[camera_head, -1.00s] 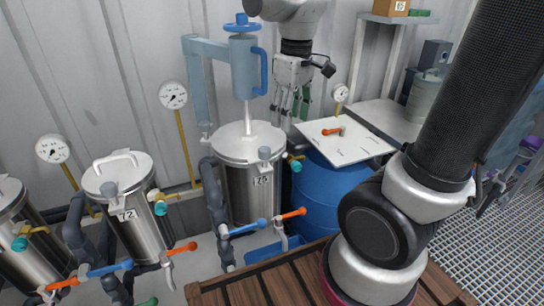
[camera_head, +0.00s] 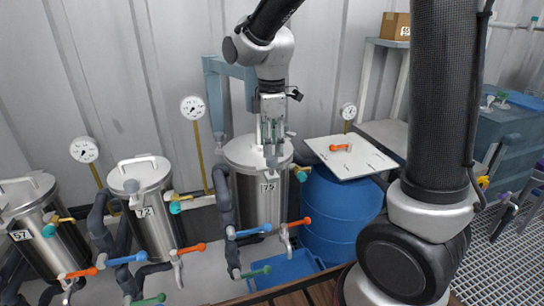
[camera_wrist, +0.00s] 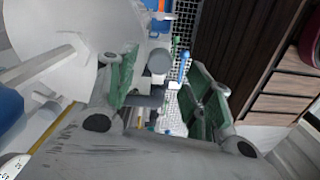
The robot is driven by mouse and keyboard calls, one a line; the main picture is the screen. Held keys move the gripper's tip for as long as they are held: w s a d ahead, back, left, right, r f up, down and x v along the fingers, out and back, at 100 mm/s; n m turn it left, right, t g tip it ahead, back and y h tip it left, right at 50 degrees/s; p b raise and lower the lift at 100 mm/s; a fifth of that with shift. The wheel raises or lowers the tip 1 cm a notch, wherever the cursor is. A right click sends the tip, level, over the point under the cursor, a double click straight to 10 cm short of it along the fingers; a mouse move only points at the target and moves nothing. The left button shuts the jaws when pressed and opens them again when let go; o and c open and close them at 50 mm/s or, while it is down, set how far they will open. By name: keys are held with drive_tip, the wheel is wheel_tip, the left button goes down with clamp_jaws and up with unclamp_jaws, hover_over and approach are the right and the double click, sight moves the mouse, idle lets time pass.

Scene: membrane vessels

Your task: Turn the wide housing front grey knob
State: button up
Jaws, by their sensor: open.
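The wide housing (camera_head: 258,205) is a steel vessel with a pale lid and a number label, left of the blue barrel. A grey knob (camera_head: 273,162) sits at the front of its lid rim. My gripper (camera_head: 271,142) points down just above this knob, its fingers partly over the lid in this view. In the wrist view my gripper (camera_wrist: 165,78) is open, with its green-padded fingers apart. A grey round knob (camera_wrist: 159,61) shows between and beyond the fingers. I cannot tell whether a finger touches it.
Narrower vessels (camera_head: 155,225) stand to the left. Blue (camera_head: 252,231) and orange (camera_head: 299,222) valve handles project below the knob. A blue barrel (camera_head: 340,215) with a white board (camera_head: 365,163) stands close on the right. A pale blue press frame (camera_head: 212,85) rises behind the lid.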

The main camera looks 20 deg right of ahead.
sight(271, 163)
wheel_tip(271, 163, down, 4)
drive_tip(key=shift+f, duration=0.1)
drive_tip(key=c, duration=1.1)
